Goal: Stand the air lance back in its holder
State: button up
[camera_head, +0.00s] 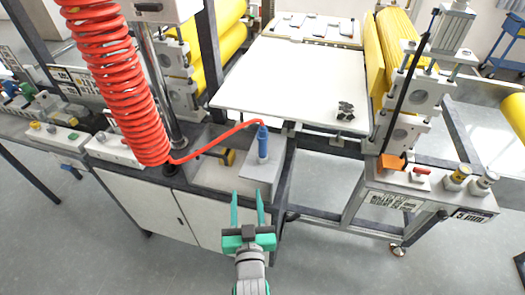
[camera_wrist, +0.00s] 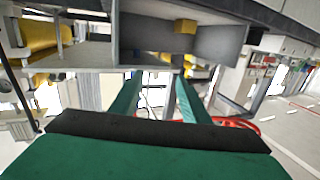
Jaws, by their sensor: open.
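The blue air lance (camera_head: 262,142) stands upright at a grey box-like block (camera_head: 262,170) on the machine frame, in the head view. A red hose runs from its top to the left. I cannot tell whether the block is its holder or how deep the lance sits. My gripper (camera_head: 247,203) is open and empty, in front of and below the block, apart from the lance. In the wrist view my gripper (camera_wrist: 158,92) shows two green fingers spread apart; the lance cannot be made out there.
A thick red coiled hose (camera_head: 118,85) hangs at the left. A white table (camera_head: 295,80) with small dark pieces (camera_head: 345,111) lies behind the lance. Yellow rollers (camera_head: 398,40) flank it. A white cabinet (camera_head: 150,205) is left of my gripper; grey floor is open in front.

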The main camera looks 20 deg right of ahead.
jog(key=h, duration=0.2)
send_near(263, 138)
jog(key=shift+m, duration=0.4)
jog(key=x, duration=0.4)
jog(key=shift+w+d, duration=0.2)
jog(key=shift+w, duration=0.05)
jog(key=x, duration=1)
jog(key=shift+w, duration=0.45)
grip_shut()
notch_tip(263, 138, up, 7)
jog(key=shift+r, duration=0.2)
